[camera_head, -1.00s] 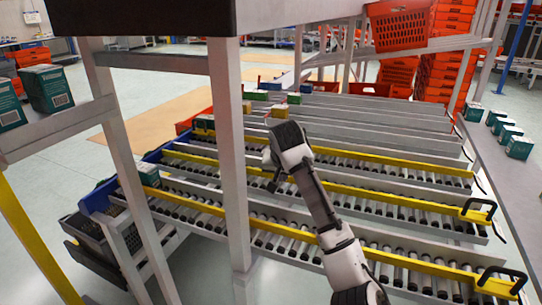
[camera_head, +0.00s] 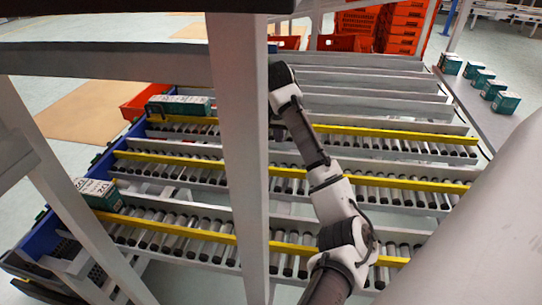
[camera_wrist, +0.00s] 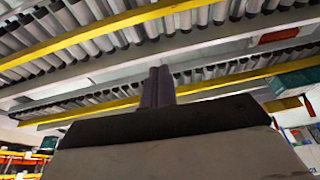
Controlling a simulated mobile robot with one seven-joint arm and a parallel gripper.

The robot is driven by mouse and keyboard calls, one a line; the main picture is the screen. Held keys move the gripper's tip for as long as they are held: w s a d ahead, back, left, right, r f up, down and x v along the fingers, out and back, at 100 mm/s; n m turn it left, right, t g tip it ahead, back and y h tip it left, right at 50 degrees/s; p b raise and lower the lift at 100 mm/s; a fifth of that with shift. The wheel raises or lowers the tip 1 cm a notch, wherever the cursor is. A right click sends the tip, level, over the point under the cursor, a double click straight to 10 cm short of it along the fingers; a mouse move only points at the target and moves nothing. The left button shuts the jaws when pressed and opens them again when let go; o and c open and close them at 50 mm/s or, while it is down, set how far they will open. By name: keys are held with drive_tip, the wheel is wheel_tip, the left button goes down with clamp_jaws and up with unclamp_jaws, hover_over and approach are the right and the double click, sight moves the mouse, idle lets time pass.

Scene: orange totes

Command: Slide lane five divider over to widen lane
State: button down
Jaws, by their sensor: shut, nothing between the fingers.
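A flow rack of roller lanes (camera_head: 200,175) with long yellow divider bars (camera_head: 400,183) fills the head view. Grey rails (camera_head: 350,92) run across behind them. I cannot tell which divider belongs to lane five. My arm reaches up over the lanes, its wrist beside the grey upright post. The fingers are hidden in the head view. In the wrist view my gripper (camera_wrist: 158,88) is shut, its dark fingers together and empty. Yellow bars (camera_wrist: 110,36) and rollers appear beyond it; I cannot make out any contact.
The grey upright post (camera_head: 238,170) stands close to my arm and blocks part of the lanes. Green-and-white boxes (camera_head: 178,105) sit at the left lane ends. More boxes (camera_head: 480,78) line a grey shelf at right. Orange totes (camera_head: 400,30) are stacked behind.

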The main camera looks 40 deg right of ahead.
drive_tip(key=shift+s, duration=0.15)
drive_tip(key=p+x, duration=0.2)
drive_tip(key=x, duration=0.7)
drive_tip(key=shift+d+f, duration=0.1)
drive_tip(key=shift+f, duration=0.1)
drive_tip(key=shift+s+a+f+p, duration=0.15)
drive_tip(key=shift+s+a+p, duration=0.4)
drive_tip(key=shift+a, duration=0.25)
drive_tip(key=shift+s+a+f+p, duration=0.1)
drive_tip(key=shift+s+a+p, duration=0.35)
drive_tip(key=shift+a, duration=0.3)
drive_tip(key=shift+r, duration=0.1)
